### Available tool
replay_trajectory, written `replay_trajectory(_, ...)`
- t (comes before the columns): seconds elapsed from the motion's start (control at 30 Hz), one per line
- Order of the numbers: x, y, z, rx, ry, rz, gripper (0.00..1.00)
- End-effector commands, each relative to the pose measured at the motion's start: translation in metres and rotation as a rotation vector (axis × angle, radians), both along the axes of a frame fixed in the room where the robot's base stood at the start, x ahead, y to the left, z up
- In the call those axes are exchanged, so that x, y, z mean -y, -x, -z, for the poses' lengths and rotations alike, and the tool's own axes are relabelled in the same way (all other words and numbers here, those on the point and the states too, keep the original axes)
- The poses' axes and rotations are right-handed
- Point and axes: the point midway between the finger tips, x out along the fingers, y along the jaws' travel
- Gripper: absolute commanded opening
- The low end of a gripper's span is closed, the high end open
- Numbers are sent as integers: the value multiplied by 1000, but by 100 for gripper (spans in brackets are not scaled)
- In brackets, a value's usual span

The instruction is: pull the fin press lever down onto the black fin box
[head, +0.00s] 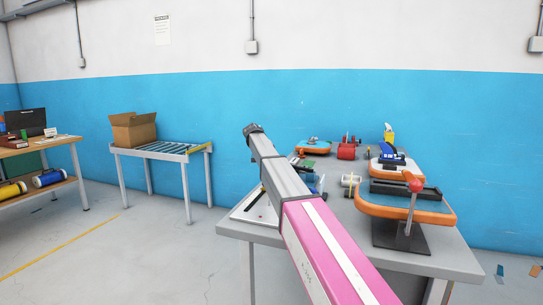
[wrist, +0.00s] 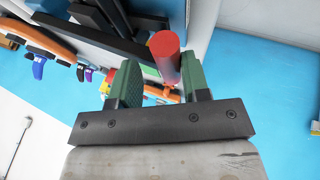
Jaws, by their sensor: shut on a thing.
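The fin press lever (head: 410,212) rises from a black base plate (head: 400,240) at the front right of the table, its red grip (head: 414,183) on top, slightly tilted. The black fin box cannot be told apart from the other dark parts. In the wrist view the red grip (wrist: 165,52) stands between the green fingers of my gripper (wrist: 160,85), close along the right finger; the jaws are shut on it. My gripper cannot be made out in the head view, where my pink and grey arm crosses the middle.
An orange-rimmed board (head: 375,211) lies beside the lever, with more boards and tools behind it on the grey table (head: 455,262). A roller stand (head: 170,152) with a cardboard box (head: 133,130) stands left. Floor between stand and table is clear.

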Motion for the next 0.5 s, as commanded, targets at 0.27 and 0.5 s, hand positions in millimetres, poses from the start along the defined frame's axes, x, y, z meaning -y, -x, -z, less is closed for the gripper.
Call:
replay_trajectory(0.27, 6, 0, 11, 1, 7, 12, 1)
replay_trajectory(0.5, 6, 0, 11, 2, 7, 13, 0)
